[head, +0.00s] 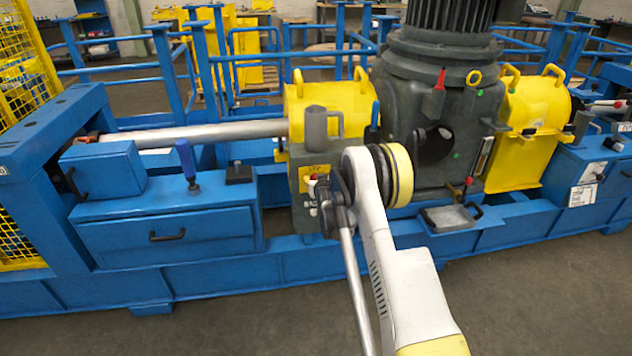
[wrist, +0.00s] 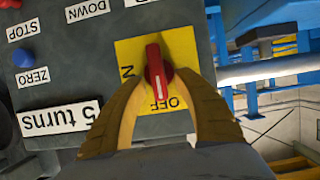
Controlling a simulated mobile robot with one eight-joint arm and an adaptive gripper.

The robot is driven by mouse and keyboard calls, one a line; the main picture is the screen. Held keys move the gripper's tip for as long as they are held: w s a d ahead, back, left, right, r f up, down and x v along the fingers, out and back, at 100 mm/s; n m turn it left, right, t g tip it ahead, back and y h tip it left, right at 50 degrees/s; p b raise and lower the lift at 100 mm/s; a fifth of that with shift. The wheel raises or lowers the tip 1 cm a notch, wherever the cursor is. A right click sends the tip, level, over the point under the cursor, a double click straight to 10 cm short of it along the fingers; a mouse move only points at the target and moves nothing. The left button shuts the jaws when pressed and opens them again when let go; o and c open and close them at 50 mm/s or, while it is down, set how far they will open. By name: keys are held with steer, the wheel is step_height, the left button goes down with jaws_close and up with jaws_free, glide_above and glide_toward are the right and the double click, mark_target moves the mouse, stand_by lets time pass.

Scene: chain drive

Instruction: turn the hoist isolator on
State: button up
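The hoist isolator (wrist: 154,62) is a red rotary knob on a yellow plate (wrist: 128,48), on the face of a grey control box (wrist: 60,65). Labels appear upside down in the wrist view. The knob's white line points down toward the word OFF. A letter N shows left of the knob, partly covered. My gripper (wrist: 163,80) is at the plate, its two fingers apart, one on each side of the knob's lower part. I cannot tell whether they touch it. In the head view my gripper (head: 328,205) is at the front of the grey box (head: 303,160), hiding part of it.
A blue button (wrist: 23,57) and labels STOP, ZERO, DOWN and 5 turns (wrist: 62,117) are beside the plate. A grey post (head: 316,127) stands on the box. A blue drawer unit (head: 165,235) is to its left, and the dark gearbox (head: 435,110) to its right.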

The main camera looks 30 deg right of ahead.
jaws_close()
steer(key=m+y, duration=0.2)
steer(key=m, duration=0.1)
steer(key=shift+s+d+t, duration=0.15)
steer(key=shift+d+t, duration=0.15)
steer(key=shift+d, duration=0.05)
steer(key=shift+s+d+f+m+t+y, duration=0.25)
steer(key=shift+m+t+y, duration=0.45)
steer(key=shift+m, duration=1.05)
steer(key=shift+w+d+f+m+t+y, duration=0.15)
steer(key=shift+f+m+t+y, duration=0.45)
steer(key=shift+m, duration=1.1)
steer(key=shift+s+d+f+m+t+y, duration=0.1)
steer(key=shift+m+t+y, duration=0.6)
steer(key=shift+m, duration=1.05)
